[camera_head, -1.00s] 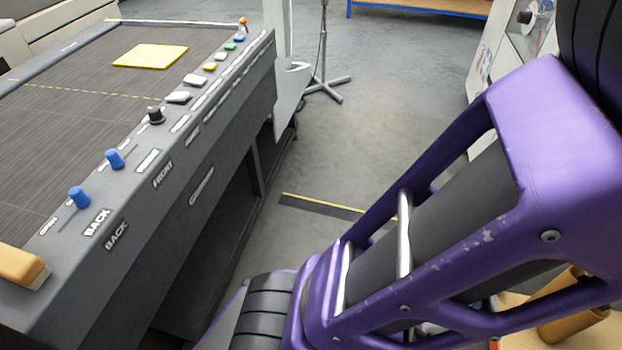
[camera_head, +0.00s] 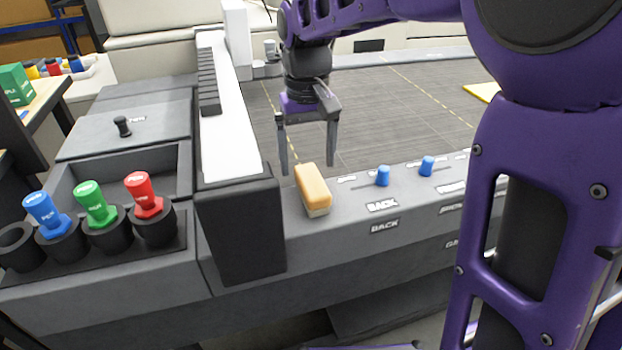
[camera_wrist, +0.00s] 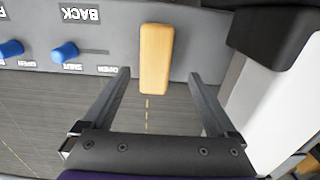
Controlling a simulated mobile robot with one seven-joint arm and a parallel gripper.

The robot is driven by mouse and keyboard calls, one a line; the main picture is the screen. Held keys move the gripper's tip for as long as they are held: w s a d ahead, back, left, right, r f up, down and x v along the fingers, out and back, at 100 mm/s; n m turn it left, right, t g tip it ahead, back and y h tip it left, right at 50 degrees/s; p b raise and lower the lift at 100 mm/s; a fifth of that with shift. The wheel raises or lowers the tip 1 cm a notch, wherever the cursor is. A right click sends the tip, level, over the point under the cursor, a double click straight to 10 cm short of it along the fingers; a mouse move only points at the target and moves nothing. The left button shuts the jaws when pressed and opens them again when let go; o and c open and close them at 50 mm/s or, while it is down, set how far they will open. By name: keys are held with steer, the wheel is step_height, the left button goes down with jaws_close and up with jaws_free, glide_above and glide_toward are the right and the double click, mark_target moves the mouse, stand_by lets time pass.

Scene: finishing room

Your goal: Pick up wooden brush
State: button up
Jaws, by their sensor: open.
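The wooden brush (camera_head: 312,188) is a tan wooden block with a pale lower edge. It lies on the grey front ledge of the machine, beside the white beam. In the wrist view the brush (camera_wrist: 155,58) lies lengthwise, ahead of and between the fingertips. My gripper (camera_head: 308,168) is open and empty, its fingers pointing down just behind and above the brush. In the wrist view my gripper (camera_wrist: 158,74) shows both fingers apart, one on each side of the brush's near end. I see no contact with the brush.
A tall white beam with a dark end block (camera_head: 242,230) stands close left of the brush. Blue knobs (camera_head: 383,176) sit on the ledge to the right. Blue, green and red bottles (camera_head: 95,203) stand in black holders at left. The dark bed (camera_head: 390,110) behind is largely clear.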

mark_target(312, 179)
steer(key=f, duration=0.2)
steer(key=f+b, duration=0.1)
steer(key=f, duration=0.2)
steer(key=shift+d+f, duration=0.35)
jaws_close()
steer(key=shift+r, duration=0.1)
